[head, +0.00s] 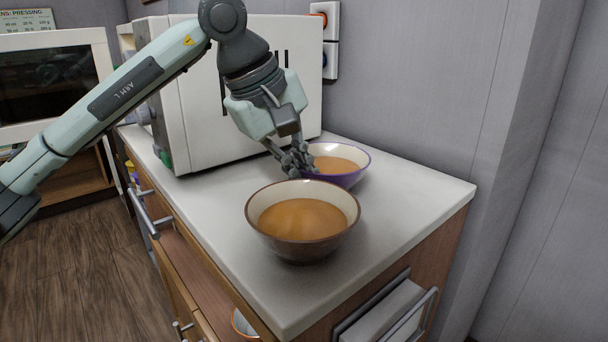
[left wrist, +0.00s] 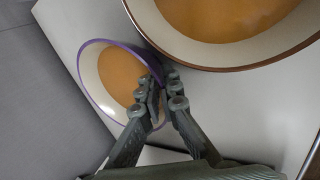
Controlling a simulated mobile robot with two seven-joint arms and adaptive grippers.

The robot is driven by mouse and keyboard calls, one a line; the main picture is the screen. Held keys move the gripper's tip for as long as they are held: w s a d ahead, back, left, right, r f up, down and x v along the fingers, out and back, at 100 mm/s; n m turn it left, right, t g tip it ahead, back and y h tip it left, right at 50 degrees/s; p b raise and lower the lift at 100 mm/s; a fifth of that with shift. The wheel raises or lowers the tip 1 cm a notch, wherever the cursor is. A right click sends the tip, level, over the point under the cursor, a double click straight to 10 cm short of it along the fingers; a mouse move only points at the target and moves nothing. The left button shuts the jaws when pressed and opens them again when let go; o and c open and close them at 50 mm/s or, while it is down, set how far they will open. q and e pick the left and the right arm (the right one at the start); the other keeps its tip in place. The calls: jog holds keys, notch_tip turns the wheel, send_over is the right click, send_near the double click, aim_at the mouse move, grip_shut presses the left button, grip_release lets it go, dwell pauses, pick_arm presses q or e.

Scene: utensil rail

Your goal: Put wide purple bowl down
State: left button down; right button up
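The wide purple bowl (head: 346,179) has a cream inside and an orange-brown filling. It is at the back of the white counter, level; I cannot tell whether its base touches the surface. In the left wrist view the purple bowl (left wrist: 92,84) is at left. My left gripper (head: 297,164) reaches down to its near left rim. In the left wrist view the left gripper (left wrist: 164,92) has one finger inside the rim and one outside, closed together on it. The bowl's near left side is partly hidden by the fingers. My right gripper is in neither view.
A brown bowl (head: 302,238) with similar filling stands close in front on the counter (head: 415,215). A white microwave-like box (head: 190,110) stands behind left. The wall closes off the back. Free counter lies to the right. An open drawer (head: 195,280) is below left.

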pick_arm(q)
jog(key=c, duration=1.7)
grip_release()
